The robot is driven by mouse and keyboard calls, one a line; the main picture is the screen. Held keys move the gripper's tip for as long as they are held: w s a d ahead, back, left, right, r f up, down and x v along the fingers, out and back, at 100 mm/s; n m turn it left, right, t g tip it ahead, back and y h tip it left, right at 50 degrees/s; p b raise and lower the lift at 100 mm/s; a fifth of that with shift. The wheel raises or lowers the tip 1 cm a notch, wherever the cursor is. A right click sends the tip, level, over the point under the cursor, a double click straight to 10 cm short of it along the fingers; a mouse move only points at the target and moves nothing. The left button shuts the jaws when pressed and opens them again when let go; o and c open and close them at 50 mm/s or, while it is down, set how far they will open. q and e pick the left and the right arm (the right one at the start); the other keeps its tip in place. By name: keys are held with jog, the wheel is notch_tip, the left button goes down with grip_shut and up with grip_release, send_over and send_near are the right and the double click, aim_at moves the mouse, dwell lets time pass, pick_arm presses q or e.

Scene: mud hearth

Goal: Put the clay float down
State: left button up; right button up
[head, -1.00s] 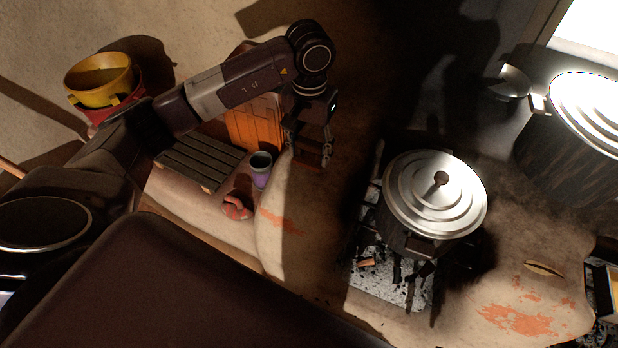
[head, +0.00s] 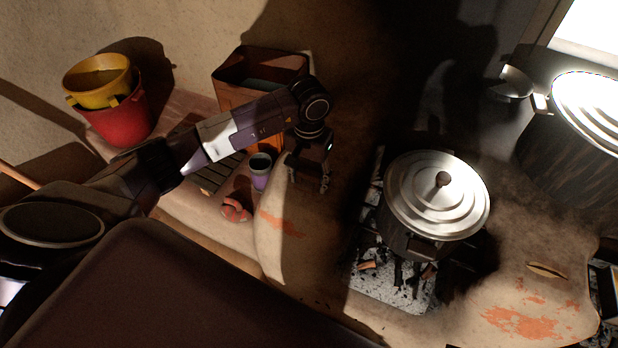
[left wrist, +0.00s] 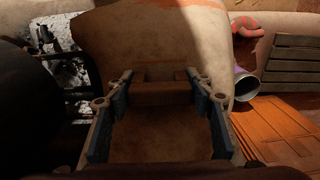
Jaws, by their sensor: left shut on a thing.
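My left gripper (head: 308,182) hangs over the shaded clay surface between the pale hearth edge and the pot. It also shows in the left wrist view (left wrist: 160,95), its two fingers apart on either side of a brown block-like piece. I take this piece to be the clay float (left wrist: 162,93), held between the fingers. In the head view the float is too dark to make out. Whether it touches the clay surface below cannot be told. My right gripper is not in view.
A lidded pot (head: 437,195) stands on the stove right of my gripper. A purple cup (head: 260,180), a pink-red curled thing (head: 235,209) and a slatted rack (head: 216,178) lie left. Behind are an orange-brown box (head: 232,92) and a red bucket (head: 120,118) with a yellow one inside.

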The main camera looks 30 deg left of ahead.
aim_at(309, 173)
pick_arm(q)
jog(key=shift+f, duration=0.15)
jog(key=o, duration=1)
jog(key=shift+r, duration=0.2)
notch_tip(309, 173, up, 12)
jog(key=shift+f+p, duration=0.1)
jog(key=shift+p, duration=0.55)
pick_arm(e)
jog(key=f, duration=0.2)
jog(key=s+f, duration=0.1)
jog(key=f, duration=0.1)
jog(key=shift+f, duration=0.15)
